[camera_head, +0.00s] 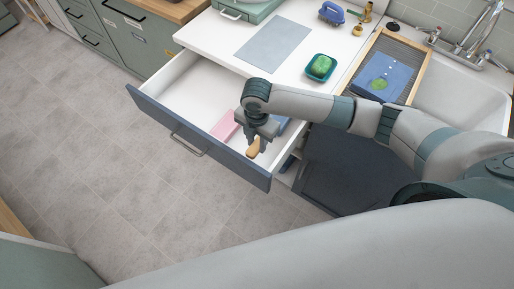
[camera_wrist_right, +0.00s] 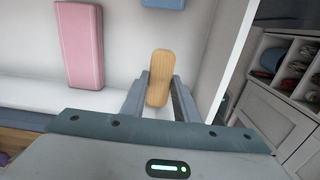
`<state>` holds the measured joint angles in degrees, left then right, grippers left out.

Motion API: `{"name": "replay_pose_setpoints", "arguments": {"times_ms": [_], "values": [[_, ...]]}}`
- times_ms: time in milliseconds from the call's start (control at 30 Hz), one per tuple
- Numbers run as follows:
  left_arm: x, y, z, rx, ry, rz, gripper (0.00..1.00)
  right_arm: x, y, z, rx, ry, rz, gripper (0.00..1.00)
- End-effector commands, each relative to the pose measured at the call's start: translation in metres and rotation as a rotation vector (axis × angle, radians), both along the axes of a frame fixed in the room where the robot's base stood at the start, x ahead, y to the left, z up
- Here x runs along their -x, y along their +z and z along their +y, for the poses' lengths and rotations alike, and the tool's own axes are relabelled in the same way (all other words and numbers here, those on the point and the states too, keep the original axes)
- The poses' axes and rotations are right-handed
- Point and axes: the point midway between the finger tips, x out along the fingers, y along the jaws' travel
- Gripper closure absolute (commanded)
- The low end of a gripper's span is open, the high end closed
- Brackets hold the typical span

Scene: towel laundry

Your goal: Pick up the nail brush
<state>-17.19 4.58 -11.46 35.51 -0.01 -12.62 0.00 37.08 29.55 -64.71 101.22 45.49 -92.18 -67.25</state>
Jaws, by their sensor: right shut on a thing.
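The nail brush, seen as a rounded, light wooden block (camera_wrist_right: 158,76), is between the fingers of my right gripper (camera_wrist_right: 159,90). The fingers are shut on its two sides. In the head view the wooden block (camera_head: 253,148) shows below the right gripper (camera_head: 255,138), over the open drawer (camera_head: 165,92) near its front right corner. Bristles are not visible from these angles. Whether the block touches the drawer floor I cannot tell. My left gripper is not in view.
A pink block (camera_head: 223,126) and a partly hidden blue item (camera_wrist_right: 163,3) lie in the drawer. On the counter are a grey mat (camera_head: 272,40), a teal dish with green soap (camera_head: 321,67) and a purple-blue handled item (camera_head: 331,13). A sink (camera_head: 455,85) is right.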

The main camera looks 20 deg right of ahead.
Motion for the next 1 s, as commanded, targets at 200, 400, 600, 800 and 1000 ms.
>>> {"name": "replay_pose_setpoints", "arguments": {"times_ms": [200, 400, 600, 800, 1000], "values": [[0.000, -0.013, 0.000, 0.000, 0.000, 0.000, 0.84, -0.001, 0.035, 0.000, 0.000, 0.001, -0.004, 0.95], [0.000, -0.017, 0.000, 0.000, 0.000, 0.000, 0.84, 0.000, 0.053, 0.000, 0.000, 0.000, 0.000, 0.95], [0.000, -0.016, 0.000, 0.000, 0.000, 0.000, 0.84, 0.000, 0.056, 0.000, 0.000, 0.000, 0.001, 0.95], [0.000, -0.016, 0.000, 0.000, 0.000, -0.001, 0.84, 0.000, 0.055, 0.000, 0.000, 0.000, 0.001, 0.95], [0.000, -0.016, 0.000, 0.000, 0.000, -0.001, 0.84, 0.000, 0.055, 0.000, 0.000, 0.000, 0.001, 0.90]]}}
